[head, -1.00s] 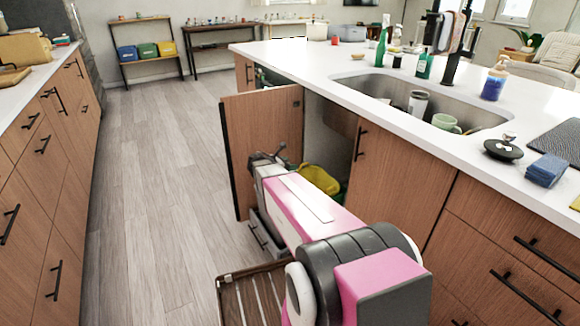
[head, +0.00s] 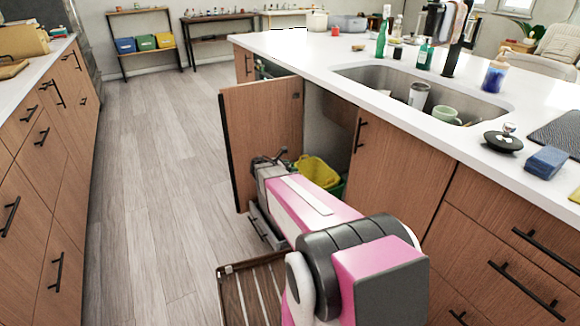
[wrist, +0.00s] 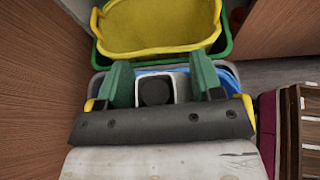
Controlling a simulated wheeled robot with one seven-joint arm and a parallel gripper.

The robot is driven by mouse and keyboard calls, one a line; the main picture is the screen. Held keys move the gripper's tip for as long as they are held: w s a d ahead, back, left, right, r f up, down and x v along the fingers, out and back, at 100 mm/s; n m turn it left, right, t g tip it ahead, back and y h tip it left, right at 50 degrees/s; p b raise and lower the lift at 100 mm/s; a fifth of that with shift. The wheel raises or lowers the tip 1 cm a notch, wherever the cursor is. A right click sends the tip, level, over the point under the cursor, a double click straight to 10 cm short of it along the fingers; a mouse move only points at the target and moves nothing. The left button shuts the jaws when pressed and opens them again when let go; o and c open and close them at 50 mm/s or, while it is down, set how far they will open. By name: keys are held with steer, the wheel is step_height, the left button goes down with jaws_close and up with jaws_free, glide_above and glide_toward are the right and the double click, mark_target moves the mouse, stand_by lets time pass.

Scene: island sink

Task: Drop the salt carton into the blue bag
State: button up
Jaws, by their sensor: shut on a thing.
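In the wrist view, the salt carton (wrist: 155,89) shows end-on as a pale squarish top with a dark round patch. It sits between the two green fingers of my gripper (wrist: 162,84), which is shut on it. The blue bag (wrist: 230,72) lines a grey bin (wrist: 97,84) beneath; its blue edges show around the carton and fingers. How far the carton is above or inside the bag I cannot tell. In the head view my gripper (head: 268,160) is by the open cabinet; the carton and blue bag are hidden there.
A yellow bag (wrist: 160,30) in a green bin (wrist: 228,40) stands just beyond the grey bin. The open cabinet door (head: 262,140) is left of my arm, the closed cabinet front (head: 390,185) right. A slatted brown rack (head: 250,290) stands nearer. The floor (head: 140,200) at left is clear.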

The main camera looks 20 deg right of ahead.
steer(key=o, duration=1.5)
steer(key=shift+o, duration=0.2)
steer(key=v, duration=1)
steer(key=shift+a, duration=0.4)
steer(key=shift+s+r, duration=0.1)
